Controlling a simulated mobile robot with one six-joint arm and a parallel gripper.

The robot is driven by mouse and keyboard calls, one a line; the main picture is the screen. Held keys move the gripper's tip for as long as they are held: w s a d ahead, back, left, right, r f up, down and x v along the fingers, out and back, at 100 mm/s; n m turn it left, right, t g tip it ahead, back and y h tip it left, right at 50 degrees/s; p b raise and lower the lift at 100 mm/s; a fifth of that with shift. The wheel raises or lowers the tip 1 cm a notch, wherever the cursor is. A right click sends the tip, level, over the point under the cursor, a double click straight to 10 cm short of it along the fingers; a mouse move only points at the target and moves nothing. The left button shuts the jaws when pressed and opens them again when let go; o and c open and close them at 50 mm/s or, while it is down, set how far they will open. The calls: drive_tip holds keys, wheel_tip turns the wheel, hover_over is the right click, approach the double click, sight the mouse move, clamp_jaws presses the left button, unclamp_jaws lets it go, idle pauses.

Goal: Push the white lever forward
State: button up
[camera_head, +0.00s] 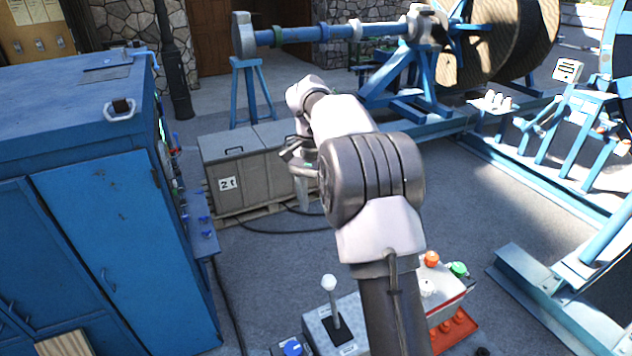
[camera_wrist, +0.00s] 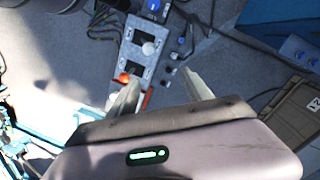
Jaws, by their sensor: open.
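The white lever (camera_head: 329,283) stands up from a dark slot in a grey control box at the bottom of the head view. Its round white knob (camera_wrist: 148,48) also shows in the wrist view, over the dark slots of the panel. My gripper (camera_wrist: 163,90) is open and empty, with its two pale fingers apart. In the wrist view the knob lies beyond the fingertips, apart from them. In the head view my gripper is partly hidden behind my arm, near the grey crates and away from the lever.
An orange button (camera_head: 431,258) and a green button (camera_head: 459,269) sit on the control box right of my arm. A blue knob (camera_head: 292,348) is left of the lever. A blue cabinet (camera_head: 100,210) fills the left side. Grey crates (camera_head: 240,170) stand behind.

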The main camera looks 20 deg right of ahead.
wheel_tip(320, 180, up, 9)
drive_tip(key=w, duration=0.1)
drive_tip(key=shift+w, duration=0.15)
drive_tip(key=s+a+f+n+t+b, duration=0.2)
drive_tip(key=s+a+f+b, duration=0.3)
drive_tip(key=s+f+b, duration=0.5)
drive_tip(key=s+a+f+n+t+y+b, duration=0.1)
drive_tip(key=s+a+f+b, duration=0.4)
drive_tip(key=s+f+b, duration=0.6)
drive_tip(key=s+a+f+n+t+y+b, duration=0.1)
drive_tip(key=s+a+f+n+t+b, duration=0.2)
drive_tip(key=s+f+b, duration=0.7)
wheel_tip(320, 180, down, 19)
drive_tip(key=a+t+b, duration=0.1)
drive_tip(key=a+b, duration=0.1)
drive_tip(key=b, duration=1.4)
drive_tip(key=shift+s+a+r, duration=0.15)
drive_tip(key=shift+a, duration=0.15)
